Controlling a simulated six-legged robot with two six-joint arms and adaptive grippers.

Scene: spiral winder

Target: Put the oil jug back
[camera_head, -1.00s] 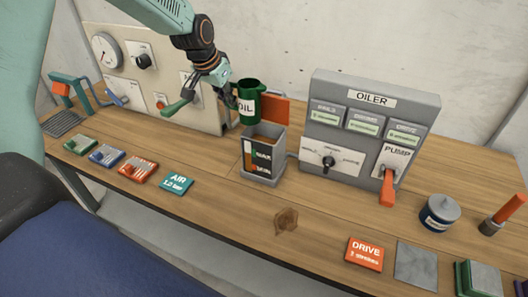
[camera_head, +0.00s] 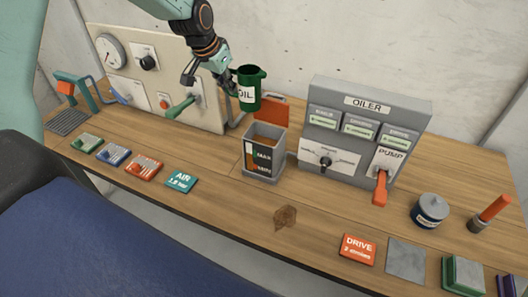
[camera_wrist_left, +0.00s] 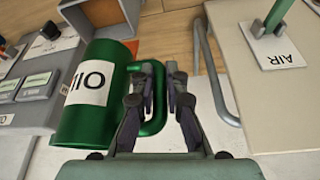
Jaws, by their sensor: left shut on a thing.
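The green oil jug (camera_head: 249,88) with a white OIL label is held up in the air, roughly upright, above and behind the oil reservoir. My left gripper (camera_head: 229,86) is shut on the jug's handle. In the left wrist view the jug (camera_wrist_left: 85,118) lies to the left, with its handle between the fingers of my left gripper (camera_wrist_left: 160,80). The grey reservoir (camera_head: 264,160) with a coloured level scale stands on the bench below, its orange lid raised at the back. My right gripper is not in view.
The grey OILER panel (camera_head: 366,125) with its red pump lever stands right of the reservoir. A beige panel (camera_head: 160,80) with a gauge and green lever stands at left. A brown stain (camera_head: 286,217) marks the bench. Several small plates lie along the front.

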